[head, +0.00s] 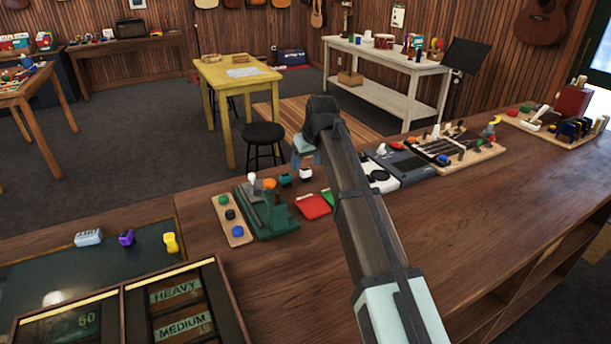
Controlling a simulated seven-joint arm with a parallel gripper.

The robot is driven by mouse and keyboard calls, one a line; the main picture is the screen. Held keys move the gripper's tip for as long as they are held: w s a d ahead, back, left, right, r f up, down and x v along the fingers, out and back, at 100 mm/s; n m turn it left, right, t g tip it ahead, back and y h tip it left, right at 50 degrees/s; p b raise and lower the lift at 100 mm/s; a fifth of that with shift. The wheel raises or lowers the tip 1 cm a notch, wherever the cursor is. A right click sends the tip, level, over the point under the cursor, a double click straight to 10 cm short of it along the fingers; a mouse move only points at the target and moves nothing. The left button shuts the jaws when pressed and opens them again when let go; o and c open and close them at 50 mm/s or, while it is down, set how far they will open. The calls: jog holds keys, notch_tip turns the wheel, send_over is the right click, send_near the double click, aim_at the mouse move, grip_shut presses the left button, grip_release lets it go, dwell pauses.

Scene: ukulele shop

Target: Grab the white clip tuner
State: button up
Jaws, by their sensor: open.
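A small white piece with a dark part (306,174), which looks like the white clip tuner, sits on the wooden counter (450,215). It is small in the head view, so its details are hard to make out. My gripper (305,158) is just above and behind it in the picture, fingers pointing down. The gripper is open, with nothing visible between the fingers. I cannot tell the exact gap between the fingertips and the piece.
A dark teal piece (286,180) is close on the left. A green fixture (267,215) and a red pad (313,207) are nearer. A grey device (405,166) stands right. White, purple (126,238) and yellow (171,242) small items lie left.

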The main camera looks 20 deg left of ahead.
aim_at(306, 170)
jog(key=shift+w+d+x, duration=0.1)
jog(key=shift+w+x, duration=0.05)
jog(key=shift+x, duration=1.3)
jog(key=shift+w+d+x, duration=0.15)
jog(key=shift+x, duration=1.3)
jog(key=c, duration=1)
